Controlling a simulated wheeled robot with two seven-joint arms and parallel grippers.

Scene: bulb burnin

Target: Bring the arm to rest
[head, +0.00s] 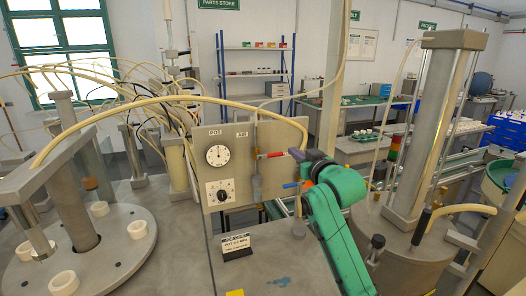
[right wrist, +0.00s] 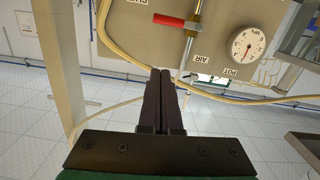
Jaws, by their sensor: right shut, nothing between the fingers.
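My right gripper (head: 296,154) is at the end of my green arm, in front of the right side of the grey gauge panel (head: 213,133) in the head view. In the right wrist view its two dark fingers (right wrist: 161,74) are pressed together with nothing between them. The red valve handle (head: 272,155) is just left of the fingertips; it also shows in the right wrist view (right wrist: 175,20), apart from the fingers. A blue valve handle (head: 292,185) shows lower, close beside my wrist. My left gripper is not in view.
The panel bears a round gauge (head: 217,155) and a black knob (head: 222,195). A cream hose (head: 190,99) arches over it. A fixture with white rings (head: 137,229) stands at left, and a tall metal column (head: 437,130) at right. A small sign (head: 237,241) stands on the bench.

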